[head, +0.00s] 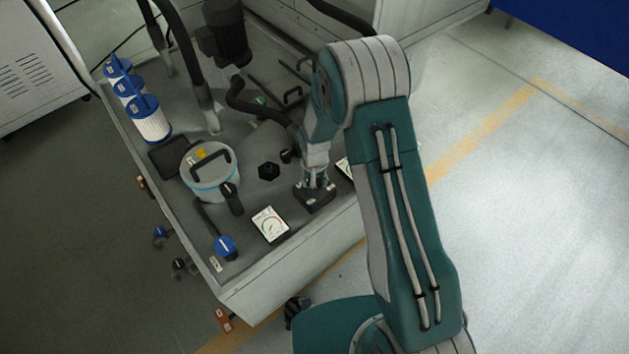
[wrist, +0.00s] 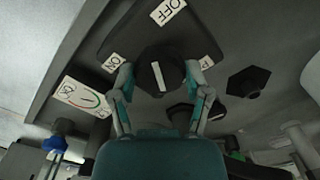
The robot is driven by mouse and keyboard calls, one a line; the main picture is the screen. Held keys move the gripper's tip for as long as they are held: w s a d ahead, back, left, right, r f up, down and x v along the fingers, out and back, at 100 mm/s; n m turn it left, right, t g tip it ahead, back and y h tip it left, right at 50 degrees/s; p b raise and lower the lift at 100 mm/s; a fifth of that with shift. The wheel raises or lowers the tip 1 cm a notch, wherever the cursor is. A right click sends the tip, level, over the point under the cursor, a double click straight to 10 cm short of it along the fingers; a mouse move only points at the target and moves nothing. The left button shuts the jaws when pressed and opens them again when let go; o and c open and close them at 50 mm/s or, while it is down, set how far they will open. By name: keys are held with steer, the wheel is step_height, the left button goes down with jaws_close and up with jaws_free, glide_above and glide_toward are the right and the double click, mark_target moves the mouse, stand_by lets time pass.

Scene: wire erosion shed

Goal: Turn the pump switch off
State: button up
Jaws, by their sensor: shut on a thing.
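The pump switch (wrist: 158,72) is a black knob with a white bar on a dark plate, in the upper middle of the wrist view. An OFF label (wrist: 167,11) is above it and an ON label (wrist: 113,63) to its left. The white bar stands nearly upright, its upper end leaning slightly left, closer to OFF than ON. My gripper (wrist: 159,82) has a finger on either side of the knob and is shut on it. In the head view my gripper (head: 316,184) is down at the dark switch plate (head: 315,200), hiding the knob.
A white gauge (head: 270,224) is left of the switch plate; another is partly behind my arm. A black knob (head: 269,171), a lidded bucket (head: 211,172), a blue-handled valve (head: 225,246) and blue-capped filters (head: 150,121) share the grey tray. Black hoses run behind.

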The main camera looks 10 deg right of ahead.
steer(key=shift+s+f, duration=0.1)
steer(key=o, duration=1.1)
steer(key=shift+o, duration=0.2)
steer(key=shift+a, duration=0.1)
steer(key=shift+r, duration=0.4)
step_height(320, 180, up, 11)
steer(key=shift+r, duration=0.1)
